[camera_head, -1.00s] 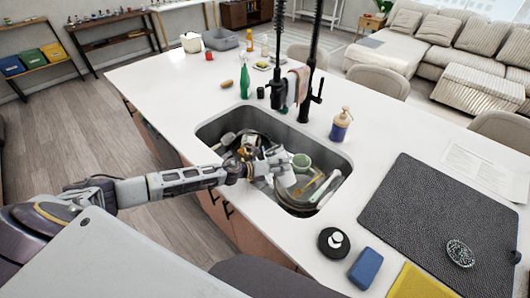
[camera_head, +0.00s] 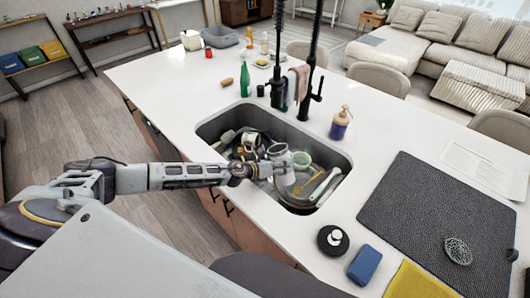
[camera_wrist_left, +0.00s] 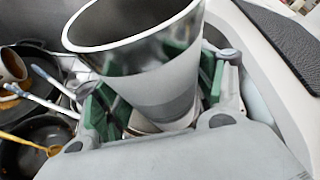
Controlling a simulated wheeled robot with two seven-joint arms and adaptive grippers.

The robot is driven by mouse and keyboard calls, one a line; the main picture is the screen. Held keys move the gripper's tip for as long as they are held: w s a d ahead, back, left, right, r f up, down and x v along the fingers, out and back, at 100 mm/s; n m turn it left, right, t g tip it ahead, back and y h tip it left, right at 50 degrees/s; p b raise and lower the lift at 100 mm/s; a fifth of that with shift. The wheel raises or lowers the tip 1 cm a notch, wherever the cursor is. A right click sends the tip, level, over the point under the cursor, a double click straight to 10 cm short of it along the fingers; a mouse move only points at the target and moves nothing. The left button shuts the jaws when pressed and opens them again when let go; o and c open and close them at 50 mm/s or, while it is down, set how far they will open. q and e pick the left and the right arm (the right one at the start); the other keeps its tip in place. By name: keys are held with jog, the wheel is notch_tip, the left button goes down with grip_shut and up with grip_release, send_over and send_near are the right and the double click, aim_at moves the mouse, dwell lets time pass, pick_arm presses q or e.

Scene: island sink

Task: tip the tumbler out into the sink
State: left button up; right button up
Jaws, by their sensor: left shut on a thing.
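In the left wrist view, the green-padded fingers of the gripper (camera_wrist_left: 160,92) lie on both sides of the tumbler (camera_wrist_left: 150,70). Its rim faces up, and the cup looks near upright with a slight tilt. The visible inside wall is bare; its bottom is hidden. My right gripper is not in view.
A soap bottle (camera_head: 340,124), a green bottle (camera_head: 245,82), a blue sponge (camera_head: 365,266) and a dark mat (camera_head: 430,210) are on the counter.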

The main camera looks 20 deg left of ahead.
pick_arm(q)
jog(key=shift+d+r, duration=0.15)
jog(key=shift+s+d+m+y, duration=0.1)
jog(key=shift+d+m+y, duration=0.05)
jog(key=shift+m+y, duration=0.2)
jog(key=shift+s+d+f+m+t+y, duration=0.2)
jog(key=shift+d+f+m+t+y, duration=0.25)
jog(key=shift+m, duration=0.3)
jog(key=shift+s+d+r+m+y, duration=0.1)
jog(key=shift+d+r+m+y, duration=0.05)
jog(key=shift+m+y, duration=0.2)
jog(key=shift+d+r+m+t, duration=0.1)
jog(key=shift+r+m+t, duration=0.05)
jog(key=shift+m+t, duration=0.15)
